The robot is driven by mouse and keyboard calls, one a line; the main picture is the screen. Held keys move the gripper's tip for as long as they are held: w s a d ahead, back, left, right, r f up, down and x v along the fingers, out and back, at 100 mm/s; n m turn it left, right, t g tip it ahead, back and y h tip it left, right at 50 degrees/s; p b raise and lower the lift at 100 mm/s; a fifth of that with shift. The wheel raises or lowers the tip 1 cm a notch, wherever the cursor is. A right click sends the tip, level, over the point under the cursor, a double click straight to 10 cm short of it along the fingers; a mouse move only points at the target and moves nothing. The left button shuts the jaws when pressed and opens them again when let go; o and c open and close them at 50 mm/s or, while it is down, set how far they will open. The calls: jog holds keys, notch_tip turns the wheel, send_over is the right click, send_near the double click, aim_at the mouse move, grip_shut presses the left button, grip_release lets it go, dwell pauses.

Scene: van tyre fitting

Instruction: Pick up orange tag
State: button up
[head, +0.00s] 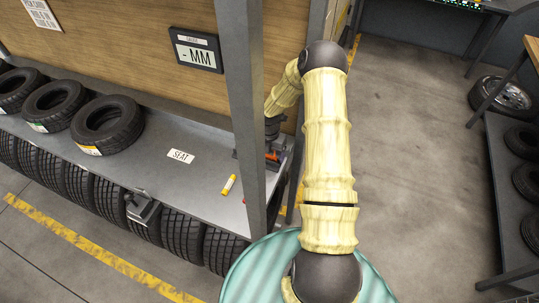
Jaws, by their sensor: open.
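My arm reaches over and down behind the grey upright post. My gripper (271,140) is the dark end pointing down at the right end of the grey shelf, partly hidden by the post and small in view; its jaws are open. A small orange thing (273,156) shows just below it, likely the orange tag. It lies at a dark holder or block on the shelf, and I cannot tell whether the fingers touch it. An orange-yellow label (89,150) also shows on the nearest shelf tyre (118,131), well left of my gripper.
The grey post (242,100) stands close left of my arm. A yellow stick-like item (229,185) and a SEAT label (180,156) are on the shelf. A "- MM" gauge display (196,54) hangs behind. Open floor (415,150) lies right.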

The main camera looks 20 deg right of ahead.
jog(key=shift+c, duration=0.2)
dwell(0.3)
jog(key=c, duration=1)
notch_tip(320, 180, up, 10)
jog(key=shift+r+b, duration=0.1)
jog(key=shift+b, duration=1.1)
